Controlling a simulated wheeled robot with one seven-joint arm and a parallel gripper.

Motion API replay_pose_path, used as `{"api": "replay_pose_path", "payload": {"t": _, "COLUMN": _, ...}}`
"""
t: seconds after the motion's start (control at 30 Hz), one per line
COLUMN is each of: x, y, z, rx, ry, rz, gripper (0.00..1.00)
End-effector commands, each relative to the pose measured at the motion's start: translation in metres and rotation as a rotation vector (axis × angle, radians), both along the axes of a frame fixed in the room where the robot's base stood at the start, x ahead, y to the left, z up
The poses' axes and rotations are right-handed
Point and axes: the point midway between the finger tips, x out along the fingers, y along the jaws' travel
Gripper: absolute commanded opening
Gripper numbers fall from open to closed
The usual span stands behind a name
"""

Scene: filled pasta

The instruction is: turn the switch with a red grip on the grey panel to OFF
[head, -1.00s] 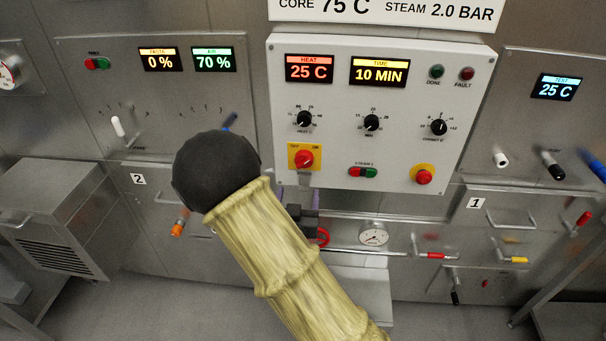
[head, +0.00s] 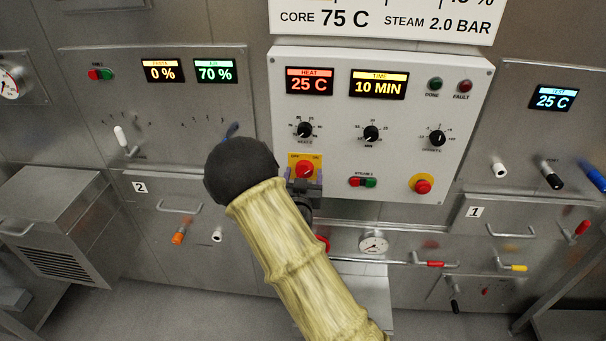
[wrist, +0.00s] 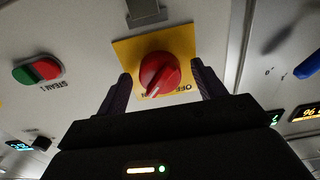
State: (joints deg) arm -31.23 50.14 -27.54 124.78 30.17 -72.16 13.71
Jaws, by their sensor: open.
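The switch with a red grip (head: 304,168) sits on a yellow plate at the lower left of the grey panel (head: 400,205). In the wrist view the red grip (wrist: 160,74) appears upside down on its yellow plate, with the word OFF partly visible beside it. Its white pointer line is slanted, not in line with the OFF lettering. My gripper (wrist: 160,88) is open, one finger on each side of the red grip, with gaps between. In the head view my gripper (head: 304,188) is just below the switch, partly hidden by my arm.
A red and green button pair (head: 362,182) and a red button on yellow (head: 422,185) are to the right on the same panel. Black dials (head: 371,133) are above. A red valve wheel (head: 322,243) and gauge (head: 373,242) are below.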

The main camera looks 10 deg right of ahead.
Motion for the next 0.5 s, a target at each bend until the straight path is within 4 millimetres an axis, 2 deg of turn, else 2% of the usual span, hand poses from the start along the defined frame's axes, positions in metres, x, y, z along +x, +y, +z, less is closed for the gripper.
{"api": "replay_pose_path", "payload": {"t": 0.23, "x": 0.0005, "y": -0.0005, "z": -0.0003, "rx": 0.000, "ry": 0.000, "rz": 0.000, "gripper": 0.67}}
{"api": "replay_pose_path", "payload": {"t": 0.43, "x": 0.0003, "y": -0.0003, "z": -0.0002, "rx": 0.000, "ry": 0.000, "rz": 0.000, "gripper": 0.28}}
{"api": "replay_pose_path", "payload": {"t": 0.5, "x": 0.0003, "y": -0.0002, "z": -0.0002, "rx": 0.000, "ry": 0.000, "rz": 0.000, "gripper": 0.25}}
